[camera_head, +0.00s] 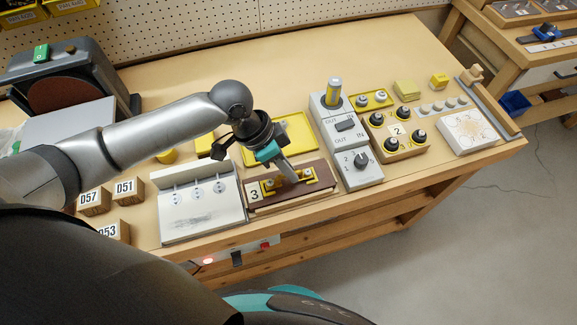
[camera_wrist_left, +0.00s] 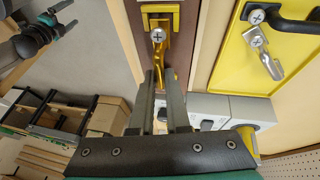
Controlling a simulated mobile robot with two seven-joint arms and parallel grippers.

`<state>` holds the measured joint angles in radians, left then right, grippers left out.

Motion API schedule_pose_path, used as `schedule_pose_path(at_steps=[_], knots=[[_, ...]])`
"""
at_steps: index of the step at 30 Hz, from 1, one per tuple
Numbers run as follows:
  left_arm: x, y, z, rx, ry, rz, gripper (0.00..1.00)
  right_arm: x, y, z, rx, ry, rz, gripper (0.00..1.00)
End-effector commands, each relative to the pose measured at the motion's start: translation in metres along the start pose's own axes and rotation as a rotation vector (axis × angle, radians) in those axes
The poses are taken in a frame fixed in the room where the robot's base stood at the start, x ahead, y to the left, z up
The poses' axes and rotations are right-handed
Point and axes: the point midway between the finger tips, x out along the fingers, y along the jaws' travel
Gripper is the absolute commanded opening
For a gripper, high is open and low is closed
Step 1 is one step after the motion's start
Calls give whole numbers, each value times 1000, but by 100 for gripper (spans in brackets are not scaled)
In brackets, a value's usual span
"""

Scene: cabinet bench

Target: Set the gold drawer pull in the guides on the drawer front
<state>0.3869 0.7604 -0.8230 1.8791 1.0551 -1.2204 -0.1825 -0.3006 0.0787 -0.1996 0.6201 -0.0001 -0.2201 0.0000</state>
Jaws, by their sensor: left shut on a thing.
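The brown drawer front (camera_head: 318,187), marked 3, lies on the bench with gold fittings on it. In the left wrist view a gold guide with a screw (camera_wrist_left: 160,12) sits on the brown drawer front (camera_wrist_left: 186,22). My left gripper (camera_head: 291,179) points down over the middle of the front. Its fingers (camera_wrist_left: 165,88) are shut on the gold drawer pull (camera_wrist_left: 170,66), which is close to the guide. The fingers hide much of the pull, so I cannot tell whether it is seated. My right gripper (camera_wrist_left: 52,22) appears at the left wrist view's upper left, jaws unclear.
A white plate (camera_head: 203,210) stands left of the drawer front and a grey switch box (camera_head: 360,167) right of it. A yellow tray (camera_head: 296,130) lies behind. Number blocks (camera_head: 130,190) stand at the left. The bench's front edge is close.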

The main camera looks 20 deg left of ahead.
Motion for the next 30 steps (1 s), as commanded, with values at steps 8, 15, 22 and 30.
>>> schedule_pose_path(at_steps=[8, 15, 22, 30], knots=[[5, -1, 2, 0, 0, 0, 0, 0, 0, 0, -1, 0, 0, 92], [9, -1, 3, 0, 0, 1, 0, -1, 0, 0, -1, 0, 1, 92], [9, -2, 4, 0, -1, 0, 0, -1, 0, 0, -1, 0, 1, 92], [9, -2, 4, 0, -1, 0, 28, -1, 1, 0, -1, 0, 1, 92]])
